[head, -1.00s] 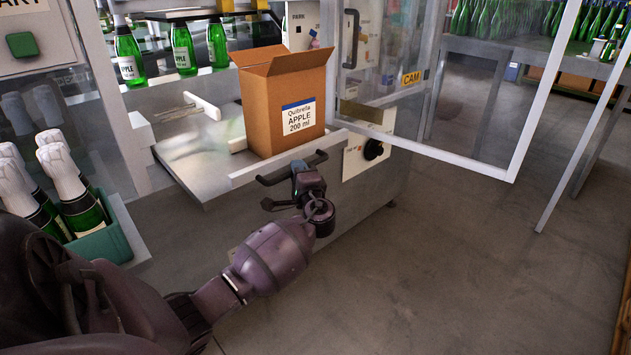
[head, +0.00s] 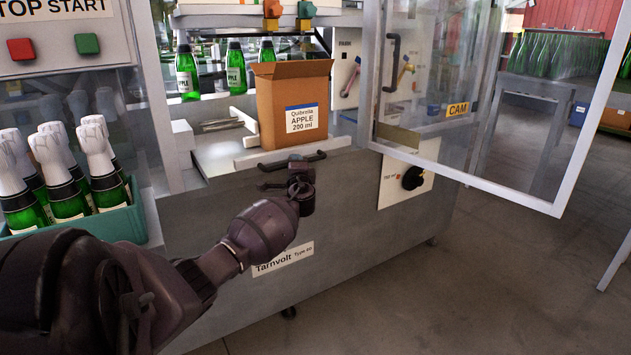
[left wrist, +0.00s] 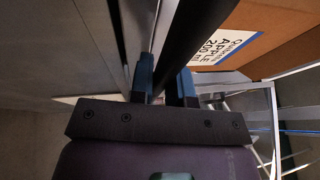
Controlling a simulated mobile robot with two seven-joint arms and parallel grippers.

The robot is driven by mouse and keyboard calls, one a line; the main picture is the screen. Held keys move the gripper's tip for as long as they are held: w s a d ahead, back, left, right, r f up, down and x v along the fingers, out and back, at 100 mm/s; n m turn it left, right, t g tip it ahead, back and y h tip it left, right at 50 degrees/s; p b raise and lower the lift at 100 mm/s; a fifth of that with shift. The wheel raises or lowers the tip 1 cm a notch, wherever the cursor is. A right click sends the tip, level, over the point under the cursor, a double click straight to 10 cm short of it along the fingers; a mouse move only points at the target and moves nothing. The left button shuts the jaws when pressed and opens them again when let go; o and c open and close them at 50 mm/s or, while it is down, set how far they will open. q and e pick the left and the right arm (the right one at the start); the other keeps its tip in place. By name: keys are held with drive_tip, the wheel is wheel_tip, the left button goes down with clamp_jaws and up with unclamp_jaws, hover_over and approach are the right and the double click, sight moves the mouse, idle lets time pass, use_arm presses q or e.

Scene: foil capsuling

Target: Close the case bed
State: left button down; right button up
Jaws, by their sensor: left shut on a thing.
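The case bed (head: 222,152) is a grey metal shelf with a pale front rail, set close to the front of the machine. A dark bar handle (head: 314,157) runs along its front. My left gripper (head: 293,168) is shut on this handle; in the left wrist view its blue-grey fingers (left wrist: 166,85) sit on both sides of the dark bar (left wrist: 193,42). An open brown carton (head: 268,110) labelled "Quibrella APPLE 200 ml" stands upright on the bed. The carton also shows in the left wrist view (left wrist: 272,40). My right gripper is in neither view.
A clear guard door (head: 460,112) with a white frame stands open at the right. A black knob (head: 413,178) is on the machine front below it. A green crate (head: 118,222) of foil-topped bottles stands at the left. Grey floor (head: 480,275) is free at the lower right.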

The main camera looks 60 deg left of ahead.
sight(286, 160)
use_arm(q)
drive_tip(key=a+b, duration=0.1)
drive_tip(key=a, duration=0.5)
drive_tip(key=shift+w+a, duration=0.15)
drive_tip(key=shift+a, duration=0.1)
drive_tip(key=c, duration=1.1)
unclamp_jaws()
drive_tip(key=shift+d, duration=0.1)
drive_tip(key=p+v, duration=0.2)
drive_tip(key=v, duration=0.8)
drive_tip(key=shift+d, duration=0.35)
